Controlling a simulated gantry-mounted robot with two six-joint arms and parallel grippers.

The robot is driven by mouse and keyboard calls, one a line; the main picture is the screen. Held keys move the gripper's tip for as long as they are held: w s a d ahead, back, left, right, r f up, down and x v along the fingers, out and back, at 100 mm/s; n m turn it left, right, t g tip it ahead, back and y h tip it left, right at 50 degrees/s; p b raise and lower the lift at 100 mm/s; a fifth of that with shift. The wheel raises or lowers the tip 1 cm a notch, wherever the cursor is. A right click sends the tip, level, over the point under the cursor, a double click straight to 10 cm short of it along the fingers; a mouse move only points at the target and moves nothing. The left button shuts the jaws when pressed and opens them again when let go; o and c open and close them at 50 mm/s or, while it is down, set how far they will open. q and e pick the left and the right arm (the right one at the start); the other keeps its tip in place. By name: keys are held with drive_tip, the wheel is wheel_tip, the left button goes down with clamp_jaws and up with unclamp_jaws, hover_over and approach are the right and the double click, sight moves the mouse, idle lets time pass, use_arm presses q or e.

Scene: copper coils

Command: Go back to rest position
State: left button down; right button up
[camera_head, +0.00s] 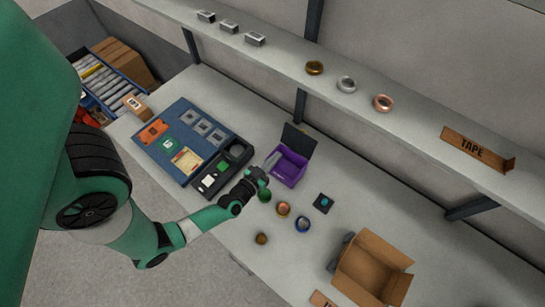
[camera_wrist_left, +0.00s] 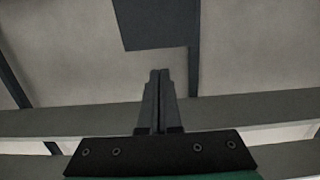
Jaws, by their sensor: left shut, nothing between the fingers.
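My left arm comes in from the left in the head view. Its gripper (camera_head: 258,177) is above the table, close to the purple box and the green coil. In the left wrist view the two fingers (camera_wrist_left: 160,75) are pressed together with nothing between them. My right gripper does not show in either view. On the shelf sit a bronze coil (camera_head: 314,67), a silver coil (camera_head: 346,84) and a copper-pink coil (camera_head: 382,102).
A purple box (camera_head: 289,170) with its dark lid raised stands beside the gripper. A blue tray (camera_head: 172,181) lies to the left. An open cardboard box (camera_head: 368,264) stands at the right.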

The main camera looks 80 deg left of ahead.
use_arm(q)
drive_tip(key=shift+s+d+r, duration=0.2)
drive_tip(key=shift+s+d, duration=0.2)
drive_tip(key=shift+s, duration=0.1)
